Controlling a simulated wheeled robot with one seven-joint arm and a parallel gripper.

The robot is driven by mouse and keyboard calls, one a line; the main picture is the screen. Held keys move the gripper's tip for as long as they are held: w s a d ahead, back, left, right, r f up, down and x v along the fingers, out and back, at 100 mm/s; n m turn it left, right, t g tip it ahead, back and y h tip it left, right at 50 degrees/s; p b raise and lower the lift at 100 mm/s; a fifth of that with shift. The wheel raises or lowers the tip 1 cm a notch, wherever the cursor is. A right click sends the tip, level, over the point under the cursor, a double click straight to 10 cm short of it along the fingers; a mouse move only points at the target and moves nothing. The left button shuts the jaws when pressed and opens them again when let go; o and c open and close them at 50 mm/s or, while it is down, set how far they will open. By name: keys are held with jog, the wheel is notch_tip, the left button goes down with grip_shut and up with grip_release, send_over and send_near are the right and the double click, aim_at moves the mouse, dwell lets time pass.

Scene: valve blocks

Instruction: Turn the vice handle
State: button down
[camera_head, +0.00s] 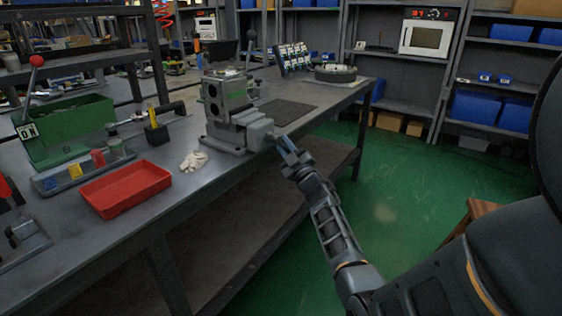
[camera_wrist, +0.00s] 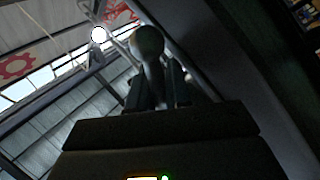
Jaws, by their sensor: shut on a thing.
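A grey vice (camera_head: 240,129) stands at the near edge of the workbench and grips a block with round holes (camera_head: 222,94). My gripper (camera_head: 287,150) is at the vice's front end, just off the bench edge, where the handle is; the handle is mostly hidden by my gripper in the head view. In the wrist view, a handle with a rounded knob end (camera_wrist: 147,42) stands between the two fingers of my gripper (camera_wrist: 158,90), which are shut on it.
The bench (camera_head: 178,210) holds a red tray (camera_head: 126,188), a white glove (camera_head: 193,161), a green box (camera_head: 66,128) and a dark mat (camera_head: 287,112). A lower shelf (camera_head: 250,220) runs under the bench.

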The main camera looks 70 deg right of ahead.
notch_tip(320, 180, up, 9)
jog(key=n+t+y+b, duration=0.5)
jog(key=n+y+b, duration=0.5)
jog(key=n, duration=1.2)
jog(key=shift+d+n+t+y+b, duration=0.15)
jog(key=shift+n+t+y+b, duration=0.25)
jog(key=shift+y, duration=1.9)
jog(key=shift+r, duration=0.1)
jog(key=c, duration=1.4)
grip_release()
jog(key=shift+p+v, duration=0.4)
jog(key=shift+v, duration=3.55)
